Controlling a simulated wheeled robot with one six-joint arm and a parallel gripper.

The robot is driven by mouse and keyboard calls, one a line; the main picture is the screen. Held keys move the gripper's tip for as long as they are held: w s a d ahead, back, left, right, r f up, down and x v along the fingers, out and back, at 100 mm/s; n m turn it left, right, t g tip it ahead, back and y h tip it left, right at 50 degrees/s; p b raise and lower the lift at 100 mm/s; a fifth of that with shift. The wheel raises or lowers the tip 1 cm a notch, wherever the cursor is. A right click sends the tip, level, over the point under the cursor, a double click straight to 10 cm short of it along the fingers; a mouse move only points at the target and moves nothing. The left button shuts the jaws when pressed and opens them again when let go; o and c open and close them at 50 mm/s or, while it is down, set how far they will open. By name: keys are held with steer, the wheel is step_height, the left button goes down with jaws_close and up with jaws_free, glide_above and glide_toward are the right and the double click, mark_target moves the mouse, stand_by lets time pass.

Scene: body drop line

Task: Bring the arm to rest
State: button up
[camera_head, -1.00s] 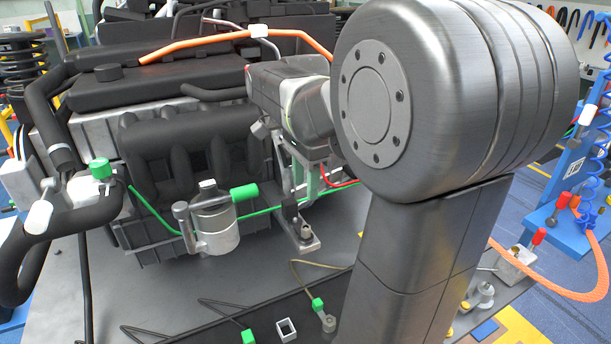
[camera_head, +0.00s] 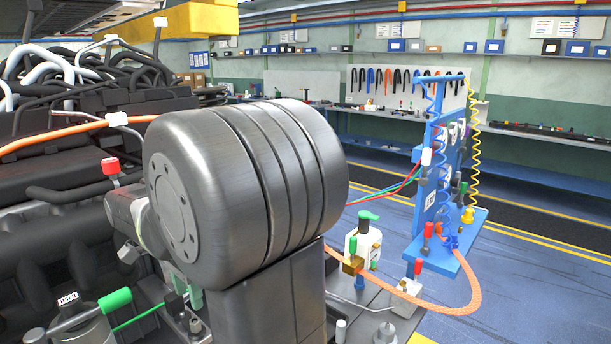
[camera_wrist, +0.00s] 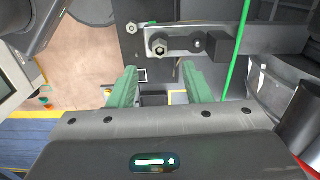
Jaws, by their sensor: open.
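My gripper (camera_wrist: 158,72) shows in the wrist view with its two green fingers spread wide apart. Nothing is held between them. Beyond the fingertips lies a dark surface with small marked patches, and a grey metal bracket (camera_wrist: 185,43) with bolts crosses just above them. In the head view my large grey arm joint fills the middle and hides most of the gripper. My forearm reaches left and down beside the dark engine (camera_head: 60,235), and bits of green finger show low behind the joint. I cannot tell the clearance to the engine.
A green line (camera_wrist: 237,55) runs close right of the fingers. An orange cable (camera_head: 80,130) crosses the engine. Blue floor (camera_head: 530,290) is open beyond.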

step_height(320, 180, down, 7)
steer(key=shift+p, duration=0.45)
steer(key=shift+f, duration=0.35)
steer(key=shift+n, duration=1.4)
steer(key=shift+r, duration=0.1)
